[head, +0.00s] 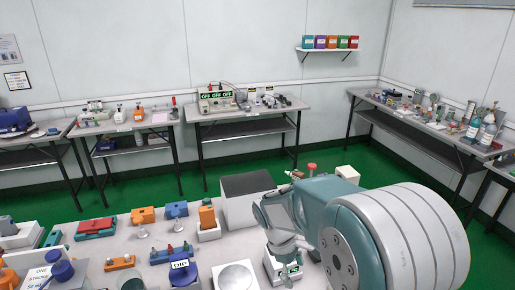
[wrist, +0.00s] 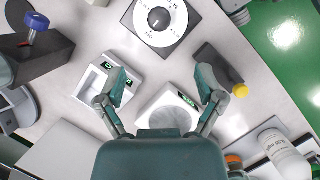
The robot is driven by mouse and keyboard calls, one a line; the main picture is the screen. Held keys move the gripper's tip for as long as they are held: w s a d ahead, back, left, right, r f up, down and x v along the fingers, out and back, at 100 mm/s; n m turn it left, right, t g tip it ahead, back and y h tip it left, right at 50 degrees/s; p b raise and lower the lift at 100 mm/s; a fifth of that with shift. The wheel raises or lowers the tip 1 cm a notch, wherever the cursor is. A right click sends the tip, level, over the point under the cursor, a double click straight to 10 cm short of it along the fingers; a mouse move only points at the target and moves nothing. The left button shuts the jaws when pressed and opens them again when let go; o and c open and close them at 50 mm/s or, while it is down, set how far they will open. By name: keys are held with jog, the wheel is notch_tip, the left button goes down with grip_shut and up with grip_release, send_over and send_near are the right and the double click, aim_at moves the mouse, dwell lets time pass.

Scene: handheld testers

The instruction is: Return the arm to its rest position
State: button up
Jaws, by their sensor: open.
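My arm (head: 395,240) fills the lower right of the head view, stretched over the near table (head: 140,238). My gripper (wrist: 162,88) is open and empty in the wrist view, its two fingers spread wide. In the head view it points down and its fingers are partly hidden by the arm. Below it in the wrist view are a white tester with a slot (wrist: 98,80) near the left finger and a white block with a round top (wrist: 168,108) between the fingers. I cannot tell how high the fingers are above them.
A dial device (wrist: 160,20) lies ahead, and a dark tester with a yellow button (wrist: 238,88) lies by the right finger.

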jog(key=s+d+r+m+t+y, duration=0.2)
jog(key=s+r+m+t, duration=0.1)
jog(key=s+r+m, duration=0.2)
jog(key=s+d+r+m+t+y, duration=0.1)
jog(key=s+r+m+t, duration=0.3)
jog(key=s+r, duration=0.6)
jog(key=shift+s+d+r+m+t+y, duration=0.35)
jog(key=shift+s+d+m, duration=0.3)
jog(key=shift+s+m, duration=0.6)
jog(key=shift+w+f, duration=0.1)
